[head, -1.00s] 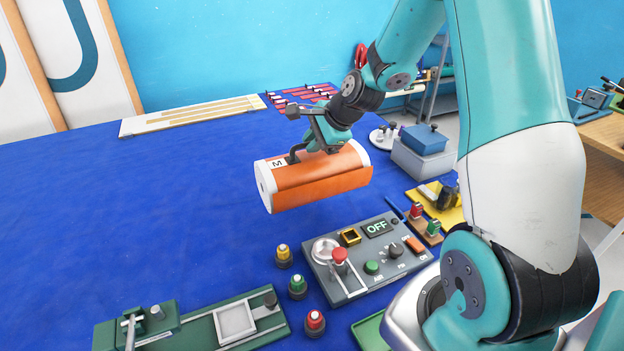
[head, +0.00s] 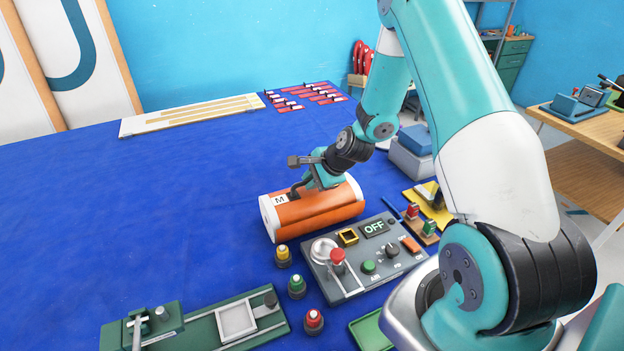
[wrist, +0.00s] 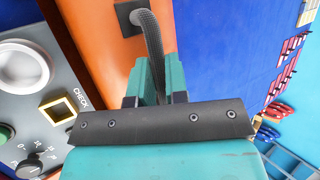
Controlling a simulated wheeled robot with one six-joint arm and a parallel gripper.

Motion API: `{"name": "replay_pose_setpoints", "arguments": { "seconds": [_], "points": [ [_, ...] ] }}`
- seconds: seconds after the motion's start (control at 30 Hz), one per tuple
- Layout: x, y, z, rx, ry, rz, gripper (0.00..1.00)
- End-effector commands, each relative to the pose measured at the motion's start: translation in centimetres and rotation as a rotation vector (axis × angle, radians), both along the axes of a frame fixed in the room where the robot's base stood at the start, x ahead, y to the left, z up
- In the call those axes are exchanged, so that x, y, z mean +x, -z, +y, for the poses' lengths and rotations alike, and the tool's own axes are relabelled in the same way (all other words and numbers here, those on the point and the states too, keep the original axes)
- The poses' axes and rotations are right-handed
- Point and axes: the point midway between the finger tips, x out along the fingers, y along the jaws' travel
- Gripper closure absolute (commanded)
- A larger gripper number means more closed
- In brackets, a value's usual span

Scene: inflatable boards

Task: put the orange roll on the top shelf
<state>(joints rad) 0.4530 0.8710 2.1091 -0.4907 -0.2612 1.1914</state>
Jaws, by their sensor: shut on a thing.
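The orange roll (head: 325,212) has white ends and a label marked M. It lies sideways on or just above the blue table, behind the control panel; I cannot tell if it touches. My gripper (head: 308,185) is over its top, shut on the dark strap handle. In the wrist view the strap (wrist: 151,38) runs between the green fingers of my gripper (wrist: 156,82), with the orange roll (wrist: 92,40) beyond. A metal shelf rack (head: 482,28) is partly visible at the back right; its top is out of view.
The control panel (head: 345,282) reads OFF and sits close in front of the roll. Several coloured buttons (head: 297,286) and a green sliding fixture (head: 190,335) stand nearer. A grey box with a blue lid (head: 412,150) is to the right. The blue table (head: 130,220) is clear at left.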

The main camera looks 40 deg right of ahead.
Motion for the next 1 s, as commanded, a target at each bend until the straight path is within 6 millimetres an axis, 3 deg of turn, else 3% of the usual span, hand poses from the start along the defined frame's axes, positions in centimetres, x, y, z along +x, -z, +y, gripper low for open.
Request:
{"name": "replay_pose_setpoints", "arguments": {
  "seconds": [0.1, 0.13, 0.23, 0.67, 1.0],
  "points": [
    [0.0, 0.2, 0.0, 0.001, 0.000, -0.002, 1.00],
    [0.0, 0.3, 0.0, 0.000, 0.000, 0.001, 0.83],
    [0.0, 0.2, 0.0, 0.000, 0.000, 0.001, 0.60],
    [-0.5, -0.7, -0.3, 0.000, 0.002, -0.001, 0.60],
    [-4.2, -6.1, -2.0, -0.003, 0.003, -0.004, 0.60]
  ]
}}
